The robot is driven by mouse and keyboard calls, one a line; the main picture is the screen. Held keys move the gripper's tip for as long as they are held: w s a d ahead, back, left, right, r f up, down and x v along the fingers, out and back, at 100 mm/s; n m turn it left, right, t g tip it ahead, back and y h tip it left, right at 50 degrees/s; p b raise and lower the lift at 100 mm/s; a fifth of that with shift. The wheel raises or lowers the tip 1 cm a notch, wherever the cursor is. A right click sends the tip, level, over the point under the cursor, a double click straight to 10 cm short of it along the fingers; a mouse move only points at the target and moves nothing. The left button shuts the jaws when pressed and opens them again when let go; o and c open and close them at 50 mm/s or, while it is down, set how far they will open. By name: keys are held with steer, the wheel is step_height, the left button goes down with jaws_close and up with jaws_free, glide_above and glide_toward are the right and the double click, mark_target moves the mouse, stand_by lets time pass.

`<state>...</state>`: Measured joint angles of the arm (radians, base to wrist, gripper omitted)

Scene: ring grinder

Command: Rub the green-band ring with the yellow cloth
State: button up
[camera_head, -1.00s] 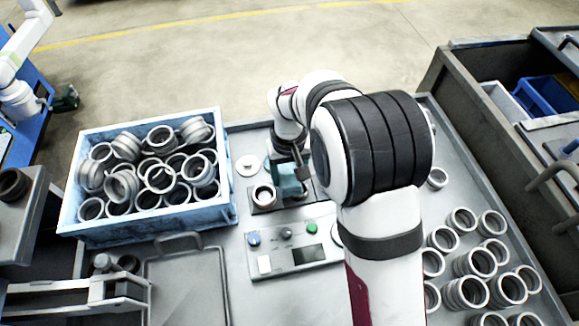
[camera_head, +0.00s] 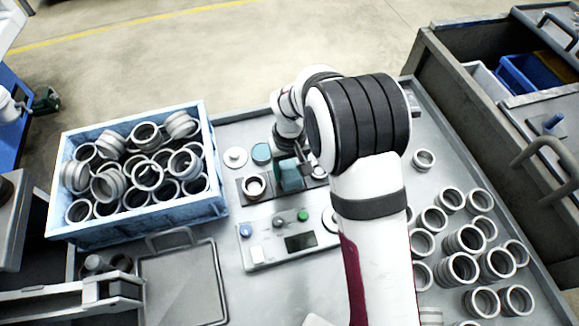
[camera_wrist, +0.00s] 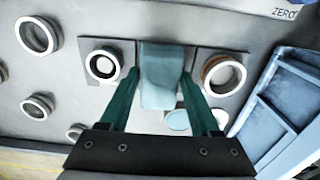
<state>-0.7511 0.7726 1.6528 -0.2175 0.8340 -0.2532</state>
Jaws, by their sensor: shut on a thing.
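My gripper (camera_wrist: 160,75) has its dark green fingers closed on the sides of a teal folded pad or block (camera_wrist: 160,62); it also shows in the camera_head view (camera_head: 291,177), under my arm. Two rings stand on dark square plates on either side of it. One ring (camera_wrist: 103,65) is pale with a dark inside; the other ring (camera_wrist: 222,76) has a brownish-orange band and also shows in the camera_head view (camera_head: 254,187). I cannot make out a green band on either. No yellow cloth shows.
A blue crate (camera_head: 140,228) full of rings stands left. Many loose rings (camera_head: 464,240) lie on the right of the table. A control panel (camera_head: 290,243) lies in front, with a green button or lamp (camera_head: 303,215). A white disc (camera_head: 236,157) and teal disc (camera_head: 261,154) lie behind.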

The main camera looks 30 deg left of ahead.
steer(key=shift+s+a, duration=1.1)
steer(key=shift+w+d, duration=1.45)
steer(key=shift+s+a+r, duration=0.1)
steer(key=shift+s+a, duration=1.35)
steer(key=shift+a, duration=0.05)
step_height(320, 180, up, 8)
steer(key=shift+d, duration=0.1)
steer(key=w+d+r+m, duration=0.3)
steer(key=w+d+r, duration=0.15)
steer(key=d, duration=0.45)
steer(key=w+d+r+m, duration=0.25)
steer(key=d+r, duration=0.25)
steer(key=d, duration=0.4)
steer(key=s+d+r+m, duration=0.2)
steer(key=d+r, duration=0.5)
steer(key=d, duration=0.7)
steer(key=shift+s+r+m, duration=0.2)
steer(key=shift+m, duration=0.55)
